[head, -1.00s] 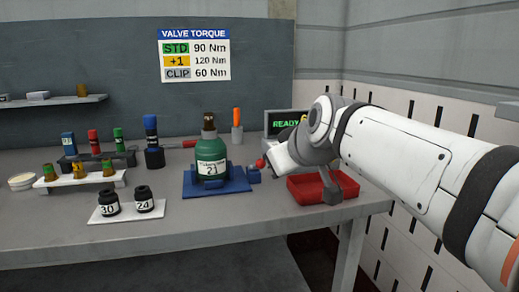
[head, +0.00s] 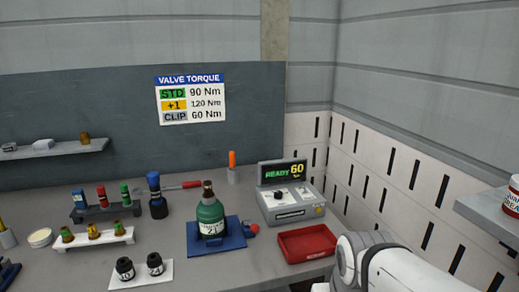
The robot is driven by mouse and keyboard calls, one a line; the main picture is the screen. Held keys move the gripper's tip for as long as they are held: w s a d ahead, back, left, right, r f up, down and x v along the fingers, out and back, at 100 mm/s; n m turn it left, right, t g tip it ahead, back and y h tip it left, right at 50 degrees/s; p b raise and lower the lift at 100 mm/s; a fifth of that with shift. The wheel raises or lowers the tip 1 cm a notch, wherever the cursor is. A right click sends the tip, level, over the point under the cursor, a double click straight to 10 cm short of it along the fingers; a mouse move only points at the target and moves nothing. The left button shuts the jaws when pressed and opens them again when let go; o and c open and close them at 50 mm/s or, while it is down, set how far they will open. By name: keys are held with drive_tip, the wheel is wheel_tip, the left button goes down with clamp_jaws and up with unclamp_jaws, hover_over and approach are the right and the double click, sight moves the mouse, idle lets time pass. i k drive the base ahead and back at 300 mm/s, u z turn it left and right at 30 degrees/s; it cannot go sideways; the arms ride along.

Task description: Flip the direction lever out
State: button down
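I cannot make out a direction lever for certain. A grey control box (head: 290,204) stands at the back right of the bench, with small controls on its sloped top and a screen (head: 282,173) reading "READY 60". A green cylinder (head: 209,218) with a brown valve top stands upright in a blue holder (head: 232,240), which has a red knob (head: 254,228) at its right. A dark blue-topped tool (head: 156,197) stands behind, a red-handled bar (head: 182,186) beside it. My arm shows only at the lower right; its gripper end is out of the frame.
An empty-looking red tray (head: 307,259) lies in front of the control box, close to my arm. Black sockets stand on a white plate (head: 130,280) at the front. Coloured bits fill racks at the left. A wall sign (head: 190,100) lists torques. A shelf juts in at the right.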

sight(303, 177)
drive_tip(key=k, duration=0.65)
drive_tip(key=z, duration=0.3)
drive_tip(key=i, duration=1.7)
drive_tip(key=u, duration=0.4)
